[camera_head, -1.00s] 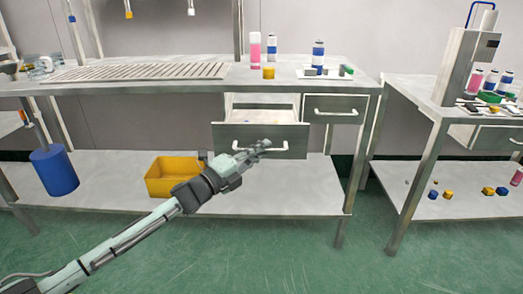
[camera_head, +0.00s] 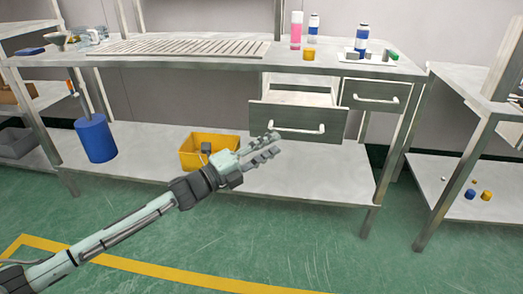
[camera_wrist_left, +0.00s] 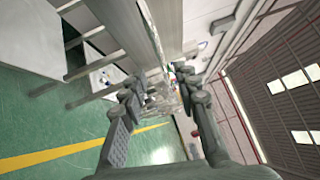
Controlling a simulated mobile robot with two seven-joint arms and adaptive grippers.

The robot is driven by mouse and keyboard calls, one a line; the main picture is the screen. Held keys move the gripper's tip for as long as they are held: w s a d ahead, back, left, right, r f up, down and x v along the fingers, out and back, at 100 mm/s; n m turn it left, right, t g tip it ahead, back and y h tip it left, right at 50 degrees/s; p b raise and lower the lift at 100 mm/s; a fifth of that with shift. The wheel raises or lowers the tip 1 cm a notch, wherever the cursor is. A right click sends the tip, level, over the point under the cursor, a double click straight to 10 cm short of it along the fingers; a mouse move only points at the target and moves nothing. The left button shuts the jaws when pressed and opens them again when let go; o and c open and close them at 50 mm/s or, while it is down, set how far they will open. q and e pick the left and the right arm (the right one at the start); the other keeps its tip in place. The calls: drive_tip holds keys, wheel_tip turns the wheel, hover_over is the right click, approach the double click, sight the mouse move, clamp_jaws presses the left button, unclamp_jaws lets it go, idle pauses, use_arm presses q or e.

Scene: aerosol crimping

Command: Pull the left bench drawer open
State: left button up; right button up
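The left bench drawer (camera_head: 299,118) stands pulled out from under the bench top, with its inside showing behind the grey front. Its pale bar handle (camera_head: 300,132) is on the front. My left gripper (camera_head: 268,147) is just below and to the left of the handle in the head view, and appears apart from it. In the left wrist view the two fingers of my left gripper (camera_wrist_left: 158,83) are spread with nothing held between them. My right gripper is not in view.
The right drawer (camera_head: 364,95) is shut. A yellow bin (camera_head: 190,152) and a blue cylinder (camera_head: 96,140) stand on the lower shelf (camera_head: 320,185). Bottles and a yellow cup (camera_head: 309,55) stand on the bench top (camera_head: 215,63). Green floor in front is clear.

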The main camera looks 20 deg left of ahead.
use_arm(q)
drive_tip(key=shift+v, duration=1.35)
drive_tip(key=s+a+f+n+g+y, duration=0.1)
drive_tip(key=s+f+n+g+y, duration=0.15)
drive_tip(key=f+n, duration=0.4)
drive_tip(key=s+a+f+n+g+y, duration=0.15)
drive_tip(key=s+f+n+y, duration=0.25)
drive_tip(key=f, duration=0.5)
drive_tip(key=s+a+f+n+g+y, duration=0.2)
drive_tip(key=s+f+n+y, duration=0.15)
drive_tip(key=f+n, duration=0.35)
drive_tip(key=s+d+f+n+g, duration=0.2)
drive_tip(key=s+f, duration=0.4)
drive_tip(key=s, duration=0.3)
drive_tip(key=s+d+f+n+g, duration=0.1)
drive_tip(key=s+f+n+g, duration=0.3)
drive_tip(key=s, duration=0.5)
wheel_tip(320, 180, down, 4)
drive_tip(key=shift+s+d+r+g+y, duration=0.15)
drive_tip(key=shift+s+d+g+y, duration=0.2)
drive_tip(key=shift+g, duration=0.65)
